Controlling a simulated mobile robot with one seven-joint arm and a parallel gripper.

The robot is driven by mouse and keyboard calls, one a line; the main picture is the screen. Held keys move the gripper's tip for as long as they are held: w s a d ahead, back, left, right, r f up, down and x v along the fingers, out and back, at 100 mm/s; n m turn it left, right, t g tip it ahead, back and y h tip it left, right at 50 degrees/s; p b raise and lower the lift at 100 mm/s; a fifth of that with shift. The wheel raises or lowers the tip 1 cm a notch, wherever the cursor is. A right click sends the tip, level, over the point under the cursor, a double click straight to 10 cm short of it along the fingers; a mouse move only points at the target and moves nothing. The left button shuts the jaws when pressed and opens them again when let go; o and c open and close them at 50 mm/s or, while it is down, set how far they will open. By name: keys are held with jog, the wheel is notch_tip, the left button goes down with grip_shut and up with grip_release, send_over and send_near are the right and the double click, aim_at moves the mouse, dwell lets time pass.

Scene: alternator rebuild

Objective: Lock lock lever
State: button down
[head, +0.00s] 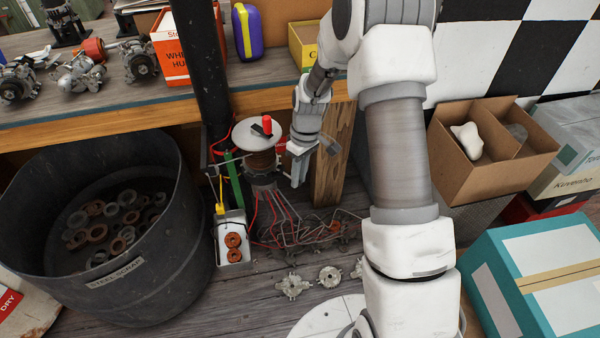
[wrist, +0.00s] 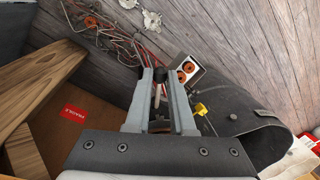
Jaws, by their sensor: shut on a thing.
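My gripper (wrist: 160,75) points down in the wrist view, its two grey fingers close together. Between them shows a thin metal rod with a dark knob, which looks like the lock lever (wrist: 157,92); the fingers are shut on it. In the head view my gripper (head: 298,178) is low in front of the bench, just right of a wire spool (head: 262,160) with a white top disc (head: 245,134). A red knob (head: 267,122) and a small black piece sit on the disc. The lever's lower end and mount are hidden.
A black scrap bin (head: 130,275) stands left of the spool. A white box with copper rings (head: 235,258) and loose wires (head: 300,225) lie close by. A wooden post (head: 335,165) stands right of my gripper. The workbench edge (head: 100,133) runs above.

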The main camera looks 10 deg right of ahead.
dwell(0.4)
jog(key=c, duration=0.8)
grip_release()
jog(key=shift+o, duration=0.2)
notch_tip(320, 180, up, 17)
jog(key=w+d+p, duration=0.1)
jog(key=d+p, duration=0.1)
jog(key=p, duration=0.2)
jog(key=shift+w+r+p, duration=0.15)
jog(key=shift+w+p, duration=0.15)
jog(key=shift+p, duration=0.1)
jog(key=shift+d, duration=0.1)
